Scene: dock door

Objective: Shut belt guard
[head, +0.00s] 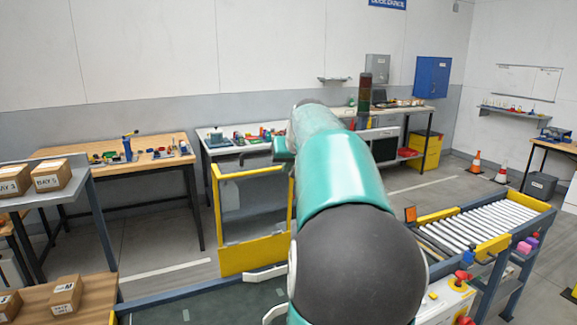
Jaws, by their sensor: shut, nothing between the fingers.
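The belt guard (250,255) is a yellow-framed panel with a see-through grey middle. It stands upright, raised at the far side of the dark conveyor belt (215,308) at the bottom of the head view. My teal and black arm reaches up the middle of the view and covers the guard's right edge. My gripper's fingers do not show; they are hidden behind the arm, so contact with the guard cannot be told.
A roller conveyor (475,228) and a control box with a red button (445,300) are at the right. Shelves with cardboard boxes (50,176) are at the left. Workbenches (115,164) line the back wall. Traffic cones (476,162) stand at the far right.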

